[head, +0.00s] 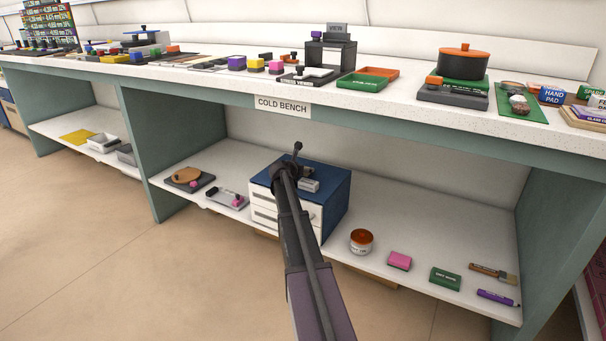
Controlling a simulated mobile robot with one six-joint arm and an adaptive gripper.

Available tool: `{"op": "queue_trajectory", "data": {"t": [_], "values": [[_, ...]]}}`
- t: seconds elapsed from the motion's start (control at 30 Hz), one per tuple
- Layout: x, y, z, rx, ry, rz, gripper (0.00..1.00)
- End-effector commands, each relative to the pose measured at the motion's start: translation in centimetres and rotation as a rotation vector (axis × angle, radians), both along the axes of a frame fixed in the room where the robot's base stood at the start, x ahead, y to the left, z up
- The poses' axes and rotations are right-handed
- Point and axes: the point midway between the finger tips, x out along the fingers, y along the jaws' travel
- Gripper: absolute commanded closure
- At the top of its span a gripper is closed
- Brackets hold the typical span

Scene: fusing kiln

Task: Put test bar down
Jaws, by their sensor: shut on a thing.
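My arm reaches up from the bottom of the head view, and my gripper (306,173) is over the top of a small blue cabinet (338,197) with white drawers on the lower shelf. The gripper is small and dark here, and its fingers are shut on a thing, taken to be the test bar. The bar cannot be made out clearly; the arm and gripper hide much of that spot. A light grey block-like shape shows just below the gripper, over the cabinet top. I cannot tell whether anything touches the cabinet top.
The bench top (213,83) overhangs the lower shelf (375,205). A tray with a pink knob (227,198) lies left. The shelf behind the jar is bare.

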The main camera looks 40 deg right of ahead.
Motion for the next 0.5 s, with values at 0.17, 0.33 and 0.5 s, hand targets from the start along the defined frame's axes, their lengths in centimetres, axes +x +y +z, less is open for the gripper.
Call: {"op": "queue_trajectory", "data": {"t": [0.17, 0.33, 0.5], "values": [[0.02, 0.03, -0.23, 0.000, 0.000, 0.000, 0.71], [0.03, 0.05, -0.19, 0.000, 0.000, 0.001, 0.71], [0.04, 0.08, -0.55, 0.000, 0.000, 0.001, 0.71]]}}
